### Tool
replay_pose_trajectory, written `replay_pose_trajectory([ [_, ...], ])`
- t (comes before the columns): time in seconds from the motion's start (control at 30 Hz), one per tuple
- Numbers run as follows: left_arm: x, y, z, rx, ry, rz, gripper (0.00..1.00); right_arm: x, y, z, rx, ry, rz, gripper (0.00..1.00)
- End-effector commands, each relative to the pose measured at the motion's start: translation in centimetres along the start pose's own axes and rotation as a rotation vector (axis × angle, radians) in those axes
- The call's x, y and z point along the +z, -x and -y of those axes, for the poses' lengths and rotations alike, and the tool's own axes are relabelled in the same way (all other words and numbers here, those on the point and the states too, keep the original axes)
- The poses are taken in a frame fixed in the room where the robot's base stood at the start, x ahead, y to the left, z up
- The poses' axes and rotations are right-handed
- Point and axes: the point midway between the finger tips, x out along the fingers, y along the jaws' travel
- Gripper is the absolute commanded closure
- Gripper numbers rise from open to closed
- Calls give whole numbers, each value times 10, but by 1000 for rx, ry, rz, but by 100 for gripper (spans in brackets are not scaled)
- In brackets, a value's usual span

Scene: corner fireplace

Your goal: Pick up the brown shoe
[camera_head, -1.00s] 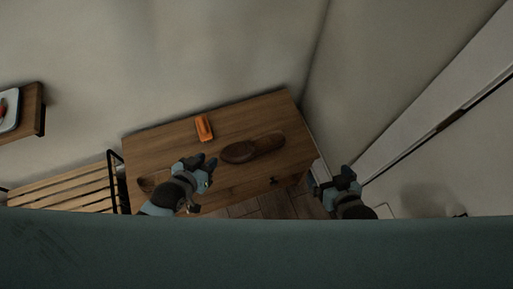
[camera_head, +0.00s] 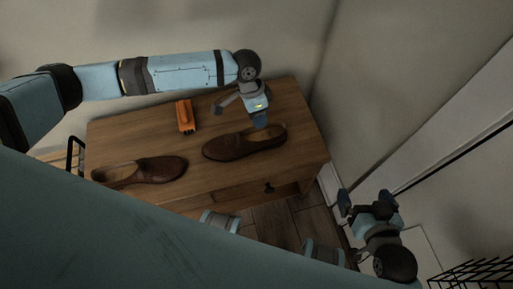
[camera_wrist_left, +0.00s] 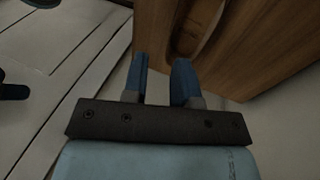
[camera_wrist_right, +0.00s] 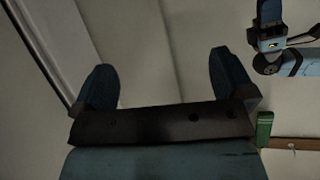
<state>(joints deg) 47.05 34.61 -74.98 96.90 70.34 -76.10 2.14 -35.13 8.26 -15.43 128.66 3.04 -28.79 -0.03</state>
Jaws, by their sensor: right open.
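Two brown shoes lie on a wooden table (camera_head: 205,180): the right shoe (camera_head: 240,145) near the middle right, the left shoe (camera_head: 150,170) near the front left edge. My left gripper (camera_head: 240,112) is above the table's back right part, by the far side of the right shoe. Its fingers are apart with nothing between them; in the left wrist view a brown shoe (camera_wrist_left: 198,25) lies beyond the fingertips (camera_wrist_left: 160,68). My right gripper (camera_head: 368,200) is open and empty, off the table's right side; its spread fingers (camera_wrist_right: 165,68) also show in the right wrist view.
An orange object (camera_head: 185,115) stands on the table, left of my left gripper. Walls rise close behind and to the right. A slatted bench is partly hidden at the left, and a black wire rack (camera_head: 475,272) is at the lower right.

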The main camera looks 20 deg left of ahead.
Motion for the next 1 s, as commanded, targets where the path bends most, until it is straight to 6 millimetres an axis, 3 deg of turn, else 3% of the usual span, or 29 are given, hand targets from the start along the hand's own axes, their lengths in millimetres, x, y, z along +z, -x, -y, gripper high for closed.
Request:
replay_pose_trajectory([
  [0.03, 7, -3, 14, -9, 9, 35, 74, 9, -5, 0, -2, -1, -4, 0],
  [0.1, 13, 1, 23, -11, 20, 73, 74, 11, -6, 0, -4, -2, -7, 0],
  [0.27, 20, -2, 29, -8, 30, 108, 74, 8, -7, 2, -10, -4, -25, 0],
  [0.6, 26, -64, 29, -8, 28, 106, 74, -26, -10, 15, -57, -16, -183, 0],
  [0.87, 28, -84, 30, -8, 29, 104, 74, -38, -10, 20, -76, -25, -243, 0],
  [1.0, 29, -106, 32, -9, 27, 105, 74, -55, -8, 28, -108, -34, -336, 0],
])
